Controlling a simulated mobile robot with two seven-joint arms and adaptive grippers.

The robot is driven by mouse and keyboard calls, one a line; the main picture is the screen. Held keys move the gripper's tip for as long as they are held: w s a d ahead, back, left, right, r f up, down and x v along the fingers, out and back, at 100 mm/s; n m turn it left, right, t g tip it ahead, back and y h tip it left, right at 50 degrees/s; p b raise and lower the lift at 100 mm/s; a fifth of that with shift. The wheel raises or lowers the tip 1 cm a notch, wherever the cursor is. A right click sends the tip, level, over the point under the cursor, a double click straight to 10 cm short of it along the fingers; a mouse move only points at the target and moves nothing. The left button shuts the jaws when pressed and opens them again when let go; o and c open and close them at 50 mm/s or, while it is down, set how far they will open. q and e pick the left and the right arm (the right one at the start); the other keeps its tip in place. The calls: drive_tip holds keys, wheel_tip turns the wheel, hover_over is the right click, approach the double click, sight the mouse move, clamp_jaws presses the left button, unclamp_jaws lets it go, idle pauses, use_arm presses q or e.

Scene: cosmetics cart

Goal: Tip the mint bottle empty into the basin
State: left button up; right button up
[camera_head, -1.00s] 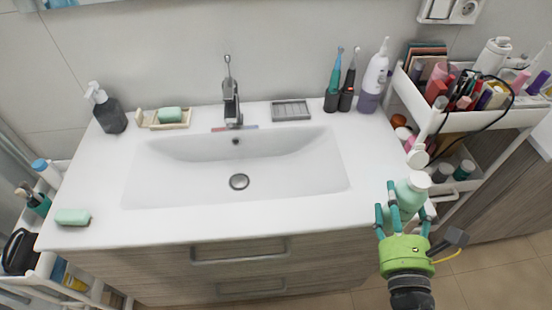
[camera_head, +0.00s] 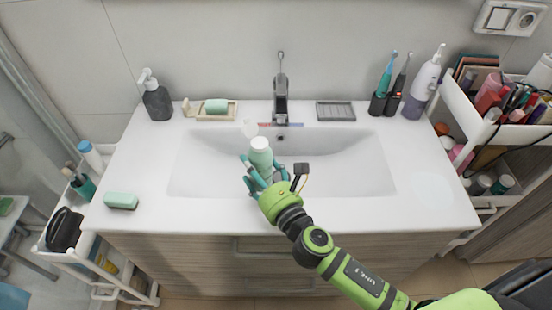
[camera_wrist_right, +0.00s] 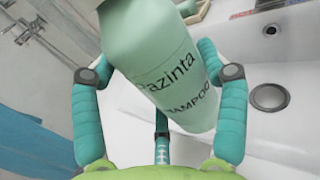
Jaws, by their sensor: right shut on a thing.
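The mint bottle (camera_head: 261,158) has a white top and is held over the middle of the white basin (camera_head: 345,178). In the head view its top end points up and slightly left. My right gripper (camera_head: 262,169) has its teal fingers shut around the bottle's body. In the right wrist view the bottle (camera_wrist_right: 160,65) fills the middle, tilted between the fingers, with dark shampoo lettering. The bottle's mouth is outside that view. The metal drain (camera_wrist_right: 268,97) shows right of the bottle there, and the gripper hides it in the head view. My left gripper is not in view.
The faucet (camera_head: 281,95) stands behind the basin. A small whitish shape (camera_head: 249,129) at the basin's back is unclear. A soap dispenser (camera_head: 156,96), soap dish (camera_head: 215,107), grey tray (camera_head: 335,111) and toothbrushes (camera_head: 386,78) line the back. A mint bar (camera_head: 121,201) lies front left.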

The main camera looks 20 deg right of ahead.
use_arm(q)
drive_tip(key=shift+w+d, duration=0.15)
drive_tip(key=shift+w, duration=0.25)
use_arm(e)
drive_tip(key=w+a, duration=0.1)
drive_tip(key=w+a+f+n+y, duration=0.1)
drive_tip(key=shift+w+f, duration=0.1)
drive_tip(key=shift+w, duration=0.25)
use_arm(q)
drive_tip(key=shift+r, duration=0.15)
